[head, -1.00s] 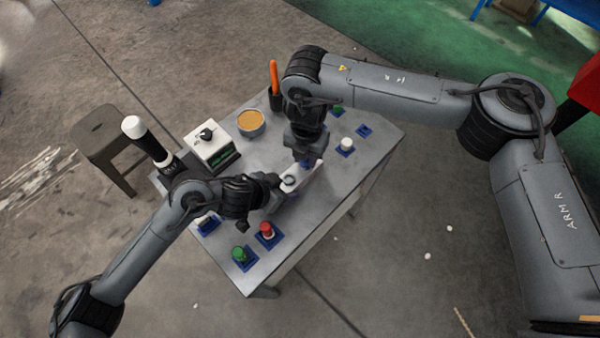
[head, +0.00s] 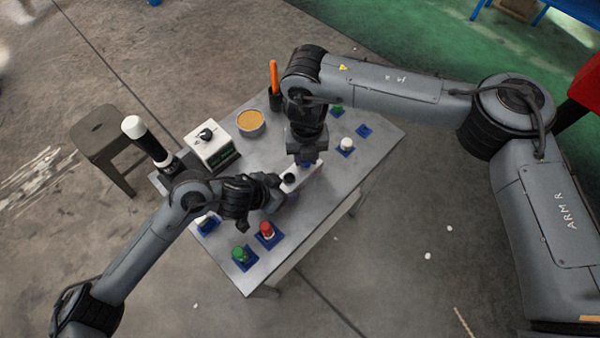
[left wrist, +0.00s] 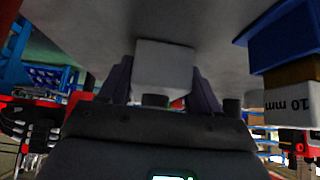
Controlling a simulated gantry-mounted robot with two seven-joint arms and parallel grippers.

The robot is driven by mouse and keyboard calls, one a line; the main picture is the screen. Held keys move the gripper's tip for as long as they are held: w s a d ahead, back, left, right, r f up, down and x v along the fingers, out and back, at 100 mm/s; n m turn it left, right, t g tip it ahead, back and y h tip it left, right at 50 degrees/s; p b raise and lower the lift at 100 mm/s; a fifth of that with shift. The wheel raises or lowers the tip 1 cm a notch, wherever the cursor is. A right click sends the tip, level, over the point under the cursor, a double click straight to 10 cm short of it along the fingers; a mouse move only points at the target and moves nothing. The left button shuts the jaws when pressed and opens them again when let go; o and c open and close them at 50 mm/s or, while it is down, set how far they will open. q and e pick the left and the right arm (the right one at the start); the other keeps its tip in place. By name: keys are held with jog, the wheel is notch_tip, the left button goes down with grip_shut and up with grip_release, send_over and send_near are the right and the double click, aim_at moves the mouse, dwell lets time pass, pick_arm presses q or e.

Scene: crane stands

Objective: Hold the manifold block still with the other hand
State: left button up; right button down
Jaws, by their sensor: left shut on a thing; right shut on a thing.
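The manifold block (head: 291,186) is a pale, white-lilac bar near the middle of the grey table, with a dark round spot on its near end. My left gripper (head: 279,190) reaches it from the left, low over the table. In the left wrist view a pale block face (left wrist: 164,68) sits between the two dark fingers of my left gripper (left wrist: 163,85), which is shut on it. My right gripper (head: 306,163) comes down from above onto the far part of the block and is shut there. Its fingertips are mostly hidden by its own wrist.
Red (head: 266,229) and green (head: 238,252) capped parts stand on blue bases near the front edge. A white-capped part (head: 346,144) and an empty blue base (head: 363,131) are at right. A white box (head: 207,145), an orange-filled bowl (head: 250,122) and a dark cup (head: 276,99) line the back.

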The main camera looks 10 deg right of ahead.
jog(key=shift+r, duration=0.1)
jog(key=n, duration=0.5)
dwell(0.3)
jog(key=n, duration=0.5)
dwell(0.4)
jog(key=shift+n, duration=0.3)
jog(key=n, duration=0.4)
jog(key=shift+n, duration=0.4)
